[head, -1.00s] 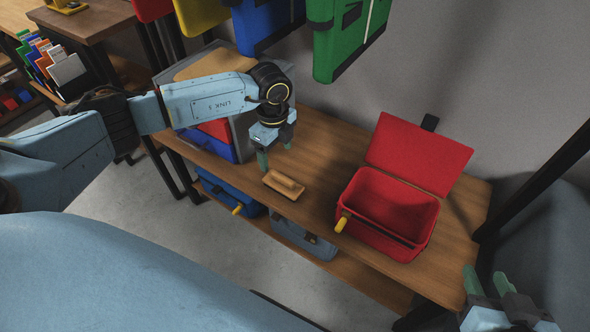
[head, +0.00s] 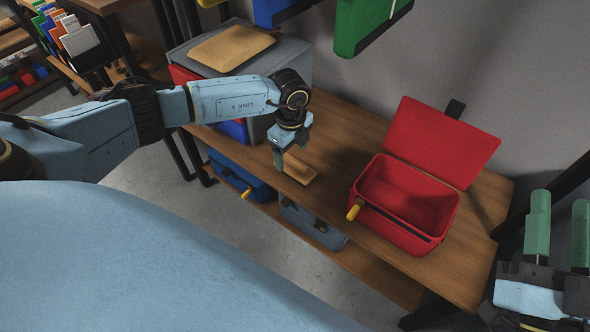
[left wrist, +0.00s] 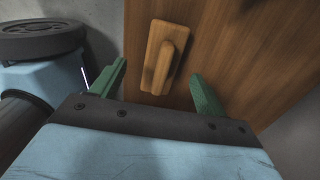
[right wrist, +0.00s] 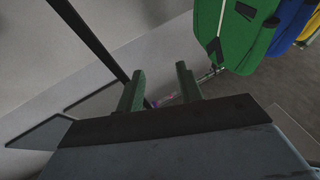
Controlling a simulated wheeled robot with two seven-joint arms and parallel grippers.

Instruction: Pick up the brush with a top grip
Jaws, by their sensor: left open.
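The brush (head: 300,170) is a small tan wooden block with a raised handle, lying on the wooden table near its front edge. It also shows in the left wrist view (left wrist: 164,57), between the two green fingers and beyond their tips. My left gripper (head: 281,160) points down at the brush and partly covers it in the head view. It is open and empty, with the brush apart from both fingers in the wrist view. My right gripper (head: 558,215) is at the right edge, away from the table, with its green fingers apart and nothing between them.
An open red toolbox (head: 417,197) with a yellow handle stands right of the brush. Blue (head: 241,176) and grey (head: 312,222) boxes sit on the lower shelf.

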